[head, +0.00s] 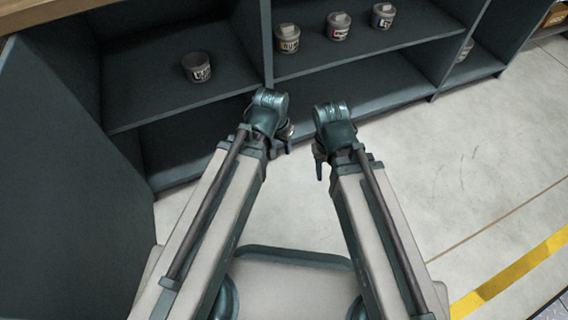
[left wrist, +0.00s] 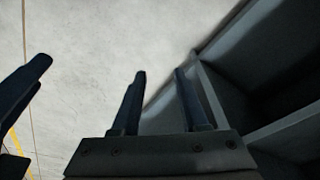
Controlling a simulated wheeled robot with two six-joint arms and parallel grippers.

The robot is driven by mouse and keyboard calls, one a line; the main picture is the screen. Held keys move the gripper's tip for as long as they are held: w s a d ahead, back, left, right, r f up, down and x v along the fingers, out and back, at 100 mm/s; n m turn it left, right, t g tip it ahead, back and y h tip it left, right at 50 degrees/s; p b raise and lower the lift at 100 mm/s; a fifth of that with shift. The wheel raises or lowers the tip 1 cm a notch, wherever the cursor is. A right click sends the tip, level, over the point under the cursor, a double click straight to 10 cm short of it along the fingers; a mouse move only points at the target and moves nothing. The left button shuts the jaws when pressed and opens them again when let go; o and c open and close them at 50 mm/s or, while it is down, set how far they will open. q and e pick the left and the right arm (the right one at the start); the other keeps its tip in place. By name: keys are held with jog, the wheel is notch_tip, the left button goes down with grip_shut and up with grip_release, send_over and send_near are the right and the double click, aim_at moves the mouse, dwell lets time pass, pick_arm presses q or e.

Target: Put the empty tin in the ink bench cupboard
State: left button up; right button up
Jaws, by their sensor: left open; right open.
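A grey tin (head: 196,67) with a dark, open-looking top and a printed label stands upright on the upper left shelf of the dark blue-grey cupboard (head: 268,45). I cannot tell whether it is empty. My left gripper (head: 286,140) is in front of the cupboard, apart from every tin; its open fingers (left wrist: 162,95) show nothing between them in the left wrist view. My right gripper (head: 319,167) is open beside it, over the floor, partly hidden by its own wrist. Its fingers seem to show at the left edge of the left wrist view (left wrist: 22,88).
A yellow-marked tin (head: 287,38), a red-marked tin (head: 338,26) and a dark-marked tin (head: 382,16) with light tops stand on the shelf right of the divider. Another tin (head: 465,50) sits lower right. A dark panel (head: 50,180) stands left. Pale floor (head: 460,170) is clear right.

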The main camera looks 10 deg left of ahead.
pick_arm(q)
jog(key=s+d+g+y, duration=0.2)
jog(key=s, duration=0.4)
jog(key=shift+s+f+g, duration=0.15)
jog(key=shift+s+g, duration=0.15)
jog(key=shift+s, duration=0.05)
jog(key=shift+d, duration=0.1)
notch_tip(320, 180, up, 42)
jog(key=p, duration=4.1)
jog(key=shift+f+p, duration=0.2)
jog(key=shift+p, duration=0.1)
